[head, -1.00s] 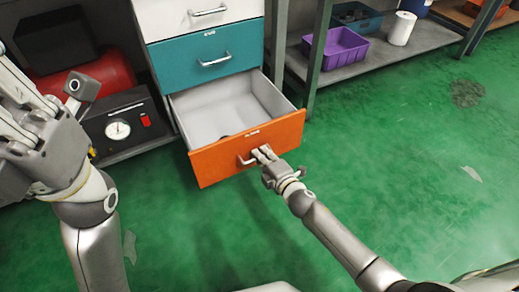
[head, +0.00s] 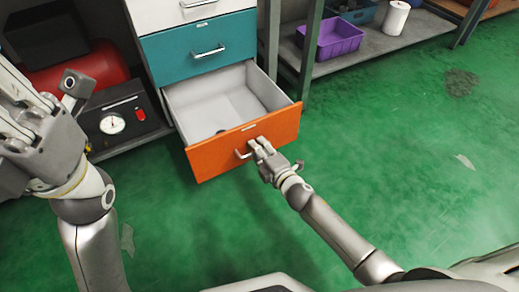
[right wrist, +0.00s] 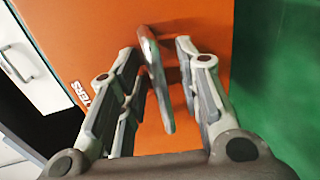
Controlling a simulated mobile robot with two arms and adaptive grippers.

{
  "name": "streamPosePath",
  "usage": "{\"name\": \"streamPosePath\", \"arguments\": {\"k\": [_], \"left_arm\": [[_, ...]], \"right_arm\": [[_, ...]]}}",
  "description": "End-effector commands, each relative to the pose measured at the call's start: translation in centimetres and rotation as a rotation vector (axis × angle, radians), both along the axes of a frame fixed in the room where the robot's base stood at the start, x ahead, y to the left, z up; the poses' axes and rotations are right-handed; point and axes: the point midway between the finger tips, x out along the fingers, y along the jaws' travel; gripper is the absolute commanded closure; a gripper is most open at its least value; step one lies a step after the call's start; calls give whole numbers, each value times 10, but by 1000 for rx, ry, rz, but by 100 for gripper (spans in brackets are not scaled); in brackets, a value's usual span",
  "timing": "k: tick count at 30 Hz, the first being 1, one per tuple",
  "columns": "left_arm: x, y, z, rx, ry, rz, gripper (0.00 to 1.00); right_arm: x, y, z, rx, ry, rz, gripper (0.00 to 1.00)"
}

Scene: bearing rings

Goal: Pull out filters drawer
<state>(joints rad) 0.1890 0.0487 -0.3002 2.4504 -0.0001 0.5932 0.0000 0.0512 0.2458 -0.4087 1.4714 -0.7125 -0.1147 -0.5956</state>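The orange drawer (head: 215,160) is the lowest of the cabinet and stands well out, its grey inside (head: 235,100) showing. A small dark thing lies on its floor near the front. Its metal handle (head: 240,154) is on the front; a partly hidden label shows in the right wrist view (right wrist: 82,94). My right gripper (head: 257,147) is at the handle's right part. In the right wrist view, the handle (right wrist: 157,85) lies between its parted fingers, with gaps visible on both sides. My left gripper (head: 25,115) is raised at the left, away from the drawer; its fingertips are unclear.
The teal drawer (head: 200,50) and white drawer above are shut. A shelf with a purple bin (head: 333,38) and white roll (head: 395,18) stands at right. A gauge device (head: 112,123) is at left. The green floor (head: 400,140) is open at right.

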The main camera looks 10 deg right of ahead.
Motion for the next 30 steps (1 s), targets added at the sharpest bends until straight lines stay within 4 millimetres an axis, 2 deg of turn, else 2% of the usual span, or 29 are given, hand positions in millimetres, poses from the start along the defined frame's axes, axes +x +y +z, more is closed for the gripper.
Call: {"name": "streamPosePath", "arguments": {"k": [4, 8, 21, 30], "left_arm": [[0, 0, 0, 3, -4, 2, 100], [0, 0, 0, 2, -2, 1, 100], [0, 0, 0, 0, 1, 0, 100], [0, 0, 0, -1, 1, 0, 100]], "right_arm": [[-2, -1, 0, 0, 0, 0, 68], [-13, -4, 2, 0, 1, 0, 68], [-87, -24, 18, -1, 3, 0, 68], [-111, -32, 24, -1, 0, 0, 68]]}}
